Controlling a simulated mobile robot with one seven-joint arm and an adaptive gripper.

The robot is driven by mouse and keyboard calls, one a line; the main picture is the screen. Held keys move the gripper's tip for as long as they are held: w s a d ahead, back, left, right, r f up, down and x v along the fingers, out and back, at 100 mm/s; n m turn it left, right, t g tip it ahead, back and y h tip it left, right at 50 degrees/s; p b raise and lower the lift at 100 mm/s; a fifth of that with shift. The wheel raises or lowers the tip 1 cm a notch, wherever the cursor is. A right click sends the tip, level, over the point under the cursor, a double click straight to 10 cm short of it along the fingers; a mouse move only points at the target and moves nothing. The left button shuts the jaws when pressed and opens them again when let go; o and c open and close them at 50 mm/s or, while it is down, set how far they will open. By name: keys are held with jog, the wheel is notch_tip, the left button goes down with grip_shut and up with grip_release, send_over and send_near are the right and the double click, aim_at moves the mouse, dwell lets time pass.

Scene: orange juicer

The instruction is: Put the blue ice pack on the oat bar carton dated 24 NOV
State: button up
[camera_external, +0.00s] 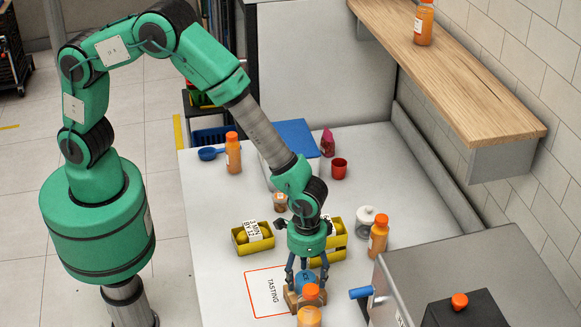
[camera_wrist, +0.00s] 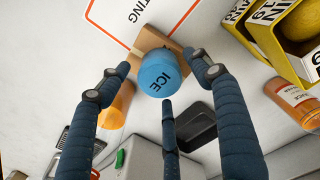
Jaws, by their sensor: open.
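The blue ice pack (camera_wrist: 158,75), marked ICE, sits on a brown wooden-looking block or stand (camera_wrist: 148,45) in the wrist view. In the external view the ice pack (camera_external: 306,275) shows small between my fingers. My gripper (camera_external: 305,285) points down around it; its three dark fingers are open. In the wrist view the fingers of my gripper (camera_wrist: 160,82) stand around the ice pack, and I cannot tell whether any touches it. No carton reading 24 NOV is legible in either view.
A yellow crate (camera_external: 240,249) with a printed label stands left of my wrist; another (camera_external: 334,255) is partly behind it. An orange bottle (camera_external: 309,317) stands close in front of my gripper. The red-edged TASTING sheet (camera_external: 258,296) lies left, and a grey machine (camera_external: 440,265) stands right.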

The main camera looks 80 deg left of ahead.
aim_at(306, 276)
notch_tip(306, 276, up, 10)
jog(key=shift+p, duration=0.35)
dwell(0.4)
jog(key=s+a+r+t, duration=0.1)
jog(key=s+a+r, duration=0.1)
jog(key=a+r, duration=0.95)
jog(key=s+a+r+t, duration=0.25)
jog(key=a+r, duration=0.65)
jog(key=r, duration=0.5)
jog(key=s+a+r+t, duration=0.1)
jog(key=s+a+r, duration=0.3)
jog(key=s+a, duration=0.4)
jog(key=s+a+r+n+t, duration=0.1)
jog(key=s+a+r, duration=0.3)
jog(key=s+a, duration=0.4)
jog(key=s, duration=0.4)
jog(key=shift+s+a+r+n, duration=0.2)
jog(key=shift+s+r+n, duration=0.1)
jog(key=shift+s, duration=0.05)
